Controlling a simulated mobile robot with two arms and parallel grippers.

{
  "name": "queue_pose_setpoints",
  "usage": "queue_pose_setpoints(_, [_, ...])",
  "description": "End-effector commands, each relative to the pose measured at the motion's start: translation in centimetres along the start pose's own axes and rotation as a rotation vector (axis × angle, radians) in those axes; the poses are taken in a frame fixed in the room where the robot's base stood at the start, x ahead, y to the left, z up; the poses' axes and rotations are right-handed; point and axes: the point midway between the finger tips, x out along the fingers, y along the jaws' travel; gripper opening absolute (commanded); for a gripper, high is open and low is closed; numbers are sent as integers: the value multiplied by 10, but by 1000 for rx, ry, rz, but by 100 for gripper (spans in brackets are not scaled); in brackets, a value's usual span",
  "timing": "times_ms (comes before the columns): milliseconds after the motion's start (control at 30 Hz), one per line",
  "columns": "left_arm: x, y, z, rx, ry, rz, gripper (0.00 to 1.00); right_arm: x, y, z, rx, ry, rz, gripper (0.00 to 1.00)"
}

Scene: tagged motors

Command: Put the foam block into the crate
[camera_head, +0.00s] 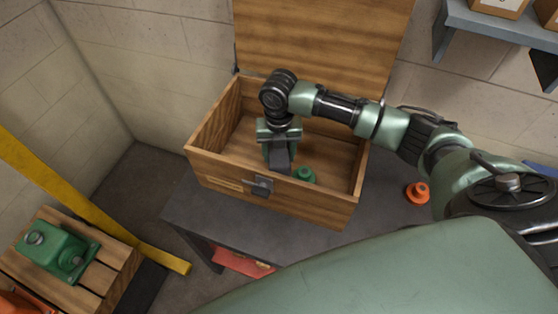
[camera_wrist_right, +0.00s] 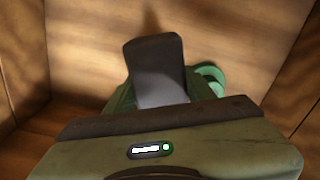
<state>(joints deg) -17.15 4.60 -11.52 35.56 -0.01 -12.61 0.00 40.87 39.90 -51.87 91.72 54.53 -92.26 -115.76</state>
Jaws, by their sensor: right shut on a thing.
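The open wooden crate (camera_head: 290,207) stands on a dark table, its lid raised at the back. My right gripper (camera_head: 280,160) reaches down inside it, behind the front wall near the latch. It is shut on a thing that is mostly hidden. A dark grey piece (camera_wrist_right: 158,70) shows at the jaws in the right wrist view; I cannot tell whether it is a finger or the foam block. I can make out no foam block elsewhere. My left gripper is not in view.
A green round part (camera_head: 305,175) lies in the crate, just right of my gripper. An orange part (camera_head: 417,193) is on the table right of the crate. A green motor (camera_head: 57,249) sits on a wooden pallet (camera_head: 112,257) at left. A shelf (camera_head: 500,24) juts out at upper right.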

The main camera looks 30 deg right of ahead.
Motion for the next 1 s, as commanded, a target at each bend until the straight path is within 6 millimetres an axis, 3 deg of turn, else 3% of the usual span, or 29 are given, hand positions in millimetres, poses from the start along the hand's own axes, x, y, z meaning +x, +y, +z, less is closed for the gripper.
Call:
queue_pose_setpoints(300, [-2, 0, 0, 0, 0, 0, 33, 40, 0, -1, 0, 1, -1, 16])
queue_pose_setpoints(667, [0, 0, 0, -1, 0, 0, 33, 44, 0, 0, 0, 0, -1, 16])
queue_pose_setpoints(700, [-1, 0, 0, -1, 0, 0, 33, 44, 0, 0, 0, 0, -1, 59])
queue_pose_setpoints(733, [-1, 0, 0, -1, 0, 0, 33, 44, 0, 0, 0, 0, 0, 63])
queue_pose_setpoints(1000, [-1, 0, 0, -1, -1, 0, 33, 44, 0, 0, 0, 0, 0, 63])
